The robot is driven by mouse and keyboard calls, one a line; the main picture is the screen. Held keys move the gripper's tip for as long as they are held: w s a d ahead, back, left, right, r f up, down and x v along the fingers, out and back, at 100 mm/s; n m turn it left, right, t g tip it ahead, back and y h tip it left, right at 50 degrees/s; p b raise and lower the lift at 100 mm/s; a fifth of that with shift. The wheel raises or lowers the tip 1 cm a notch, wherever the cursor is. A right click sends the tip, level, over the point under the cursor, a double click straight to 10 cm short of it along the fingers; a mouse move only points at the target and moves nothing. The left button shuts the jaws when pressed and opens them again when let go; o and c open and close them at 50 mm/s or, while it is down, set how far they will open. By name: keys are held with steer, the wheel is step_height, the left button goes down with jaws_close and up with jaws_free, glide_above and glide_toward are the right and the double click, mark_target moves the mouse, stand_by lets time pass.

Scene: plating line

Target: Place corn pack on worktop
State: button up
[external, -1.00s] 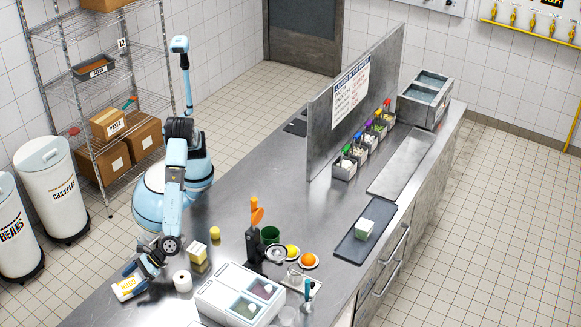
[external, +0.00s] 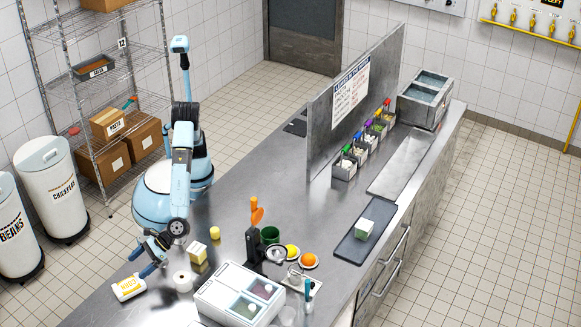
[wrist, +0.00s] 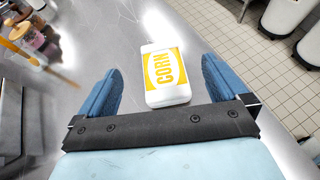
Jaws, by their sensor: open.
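The corn pack (external: 129,287), white with a yellow label, lies on the steel worktop (external: 107,312) near its left end. In the wrist view the corn pack (wrist: 165,75) lies ahead of the open blue fingers, in line with the space between them. My gripper (external: 141,262) is open and empty, just behind and above the pack, apart from it. Nothing hides the pack's label in the wrist view.
A white roll (external: 183,281) stands right of the pack, with a yellow-and-white block (external: 197,253) behind it. A white lidded container (external: 238,293) and a black utensil holder (external: 253,246) are further right. The worktop's edge runs close by the pack.

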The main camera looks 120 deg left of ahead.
steer(key=w+a+r+m+t+y, duration=0.1)
steer(key=w+a+r+m, duration=0.15)
steer(key=a+r, duration=0.5)
steer(key=w+a+r+m+t+y, duration=0.1)
steer(key=w+a+r+m+t, duration=0.2)
steer(key=a, duration=0.8)
steer(key=a+r+m+t+y, duration=0.1)
steer(key=a+r, duration=0.2)
steer(key=a, duration=0.6)
steer(key=a+r+m+t+y, duration=0.1)
steer(key=a+r+m, duration=0.15)
steer(key=a, duration=0.75)
steer(key=s+a+m+t+y, duration=0.1)
steer(key=s+a, duration=0.4)
steer(key=a, duration=0.6)
steer(key=s+a+m+t+y, duration=0.2)
steer(key=s+a+y, duration=0.2)
steer(key=a, duration=0.7)
steer(key=s+a+m+t+y, duration=0.1)
steer(key=s+a+y, duration=0.1)
steer(key=s+a, duration=0.5)
steer(key=a, duration=0.5)
steer(key=shift+s+t+y, duration=0.2)
steer(key=shift+t+y, duration=0.1)
steer(key=shift+y, duration=0.1)
steer(key=shift+d, duration=0.1)
